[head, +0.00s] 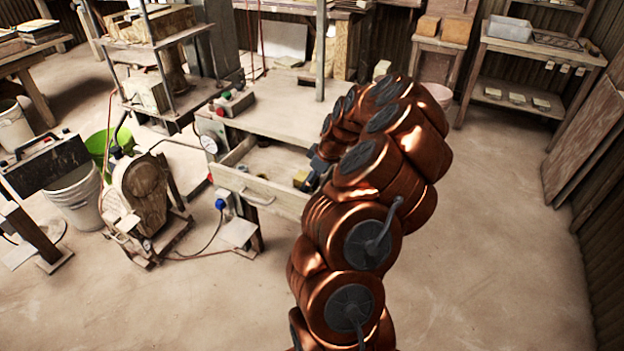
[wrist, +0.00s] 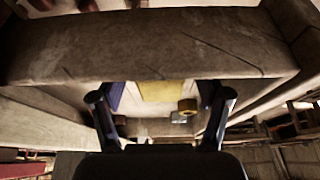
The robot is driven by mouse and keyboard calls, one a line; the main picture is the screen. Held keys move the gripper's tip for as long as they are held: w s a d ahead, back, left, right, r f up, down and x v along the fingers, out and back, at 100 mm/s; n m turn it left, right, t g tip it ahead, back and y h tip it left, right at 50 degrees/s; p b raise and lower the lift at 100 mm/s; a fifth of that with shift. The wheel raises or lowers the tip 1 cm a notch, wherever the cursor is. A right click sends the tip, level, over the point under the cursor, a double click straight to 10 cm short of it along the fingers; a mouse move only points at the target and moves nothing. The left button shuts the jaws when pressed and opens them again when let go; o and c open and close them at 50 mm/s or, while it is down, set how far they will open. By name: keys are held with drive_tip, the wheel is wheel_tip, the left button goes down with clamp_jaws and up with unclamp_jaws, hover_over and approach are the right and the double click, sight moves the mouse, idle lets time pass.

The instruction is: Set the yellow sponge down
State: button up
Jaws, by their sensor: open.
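The yellow sponge (head: 300,178) lies in the open drawer (head: 232,183) in the head view, at its right part beside my gripper (head: 316,168). In the wrist view the sponge (wrist: 160,91) shows between the two spread fingers of my gripper (wrist: 161,93), with a gap on each side. The fingers are open and reach down into the drawer. Part of the sponge is hidden behind the drawer wall (wrist: 150,45) in the wrist view. My arm hides the drawer's right end in the head view.
A small brown round object (wrist: 187,105) is near the sponge. The bench top (head: 270,112) is above the drawer, with a control box (head: 234,102) at its left. A pump-like machine (head: 140,190) and a green bucket (head: 103,147) stand left. The floor on the right is clear.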

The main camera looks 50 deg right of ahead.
drive_tip(key=shift+r, duration=0.1)
drive_tip(key=b+v, duration=0.2)
drive_tip(key=v, duration=1)
drive_tip(key=shift+d+r, duration=0.1)
drive_tip(key=a+r+n+g+y, duration=0.1)
drive_tip(key=a+r, duration=0.2)
drive_tip(key=a, duration=1.1)
drive_tip(key=a+r+g, duration=0.1)
drive_tip(key=a+r, duration=0.3)
drive_tip(key=a, duration=1)
drive_tip(key=s+a+f+m+g, duration=0.1)
drive_tip(key=s+a+f, duration=0.1)
drive_tip(key=s+a, duration=0.2)
drive_tip(key=s+a+f+m+g+h, duration=0.1)
drive_tip(key=s+a, duration=0.3)
drive_tip(key=s, duration=0.7)
drive_tip(key=s+a+f+m+g+h, duration=0.1)
drive_tip(key=s+a+f+m+g, duration=0.1)
drive_tip(key=s, duration=0.6)
drive_tip(key=shift+s+a+f, duration=0.25)
drive_tip(key=shift+a+f, duration=0.15)
drive_tip(key=shift+a, duration=0.5)
